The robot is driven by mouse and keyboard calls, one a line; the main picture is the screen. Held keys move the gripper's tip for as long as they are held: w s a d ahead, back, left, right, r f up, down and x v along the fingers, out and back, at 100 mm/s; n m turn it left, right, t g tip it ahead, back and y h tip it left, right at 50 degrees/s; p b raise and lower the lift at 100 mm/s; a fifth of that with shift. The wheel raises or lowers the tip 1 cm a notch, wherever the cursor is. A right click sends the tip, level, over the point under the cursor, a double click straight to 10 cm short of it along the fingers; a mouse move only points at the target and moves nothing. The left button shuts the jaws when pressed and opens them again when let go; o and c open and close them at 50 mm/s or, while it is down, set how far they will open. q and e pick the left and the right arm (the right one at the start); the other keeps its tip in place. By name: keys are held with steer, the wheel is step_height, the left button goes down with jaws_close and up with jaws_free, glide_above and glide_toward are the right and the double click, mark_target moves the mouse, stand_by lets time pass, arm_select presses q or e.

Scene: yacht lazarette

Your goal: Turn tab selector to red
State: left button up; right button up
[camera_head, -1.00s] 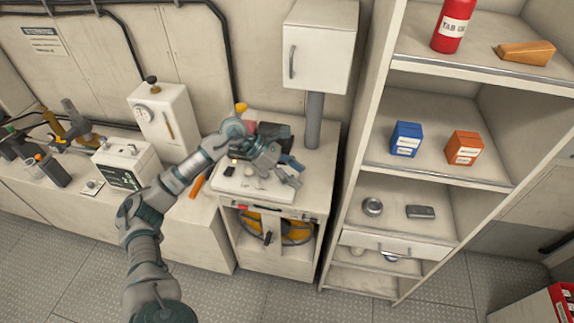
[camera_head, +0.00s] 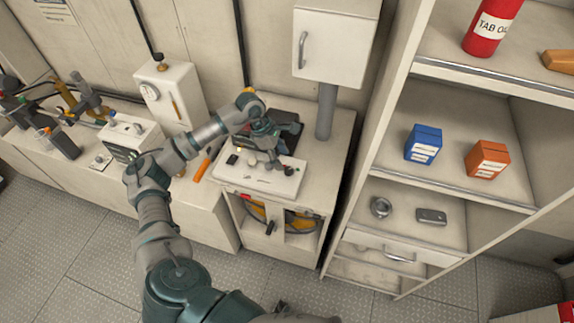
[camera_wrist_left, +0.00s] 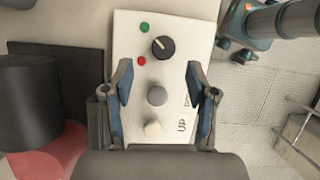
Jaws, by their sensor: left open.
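The tab selector appears to be a round dark knob (camera_wrist_left: 163,47) with a white pointer mark, on a white panel (camera_wrist_left: 182,25). In the left wrist view, a green dot (camera_wrist_left: 145,27) and a red dot (camera_wrist_left: 141,61) lie left of the knob. The pointer looks turned toward the upper left, nearer the green dot. My left gripper (camera_wrist_left: 160,72) is open and empty, its fingers apart below the knob in that view and not touching it. In the head view, my left gripper (camera_head: 267,160) hangs over the panel (camera_head: 285,182) and partly hides it. My right gripper is not visible.
A grey button (camera_wrist_left: 157,95) and a pale button (camera_wrist_left: 152,128) sit on the panel between the fingers. A black cylinder (camera_wrist_left: 28,100) stands left of it. A shelf (camera_head: 440,88) with blue and orange boxes stands right, and a wall cabinet (camera_head: 335,45) behind.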

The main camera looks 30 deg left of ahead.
mark_target(287, 169)
arm_select(q)
steer(key=x, duration=0.4)
steer(key=shift+s, duration=0.2)
steer(key=shift+d+f+p, duration=0.15)
steer(key=shift+f+p, duration=0.15)
steer(key=shift+w+d+f, duration=0.15)
steer(key=shift+d+f, duration=0.05)
steer(key=shift+d, duration=0.05)
steer(key=shift+a, duration=0.15)
jaws_close()
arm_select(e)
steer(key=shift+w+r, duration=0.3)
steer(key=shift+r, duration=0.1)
